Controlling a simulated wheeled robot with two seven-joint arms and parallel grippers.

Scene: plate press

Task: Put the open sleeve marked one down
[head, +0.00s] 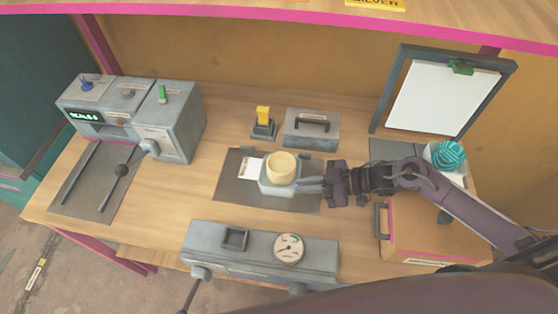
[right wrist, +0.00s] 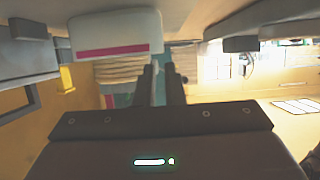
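A small white card with dark print (head: 250,168) lies just left of the block. My right gripper (head: 308,185) is level at the block's right side, its fingertips very near or touching it. In the right wrist view the fingers (right wrist: 159,75) stand a little apart, with nothing clearly visible between them. My left gripper is out of view.
A grey press machine (head: 175,120) stands at the left. A grey toolbox-like case (head: 312,128) and a yellow-handled stamp (head: 263,120) stand behind the mat. A grey unit with a dial (head: 289,248) is in front. A clipboard (head: 437,98), teal yarn ball (head: 449,155) and tan box (head: 430,235) are at right.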

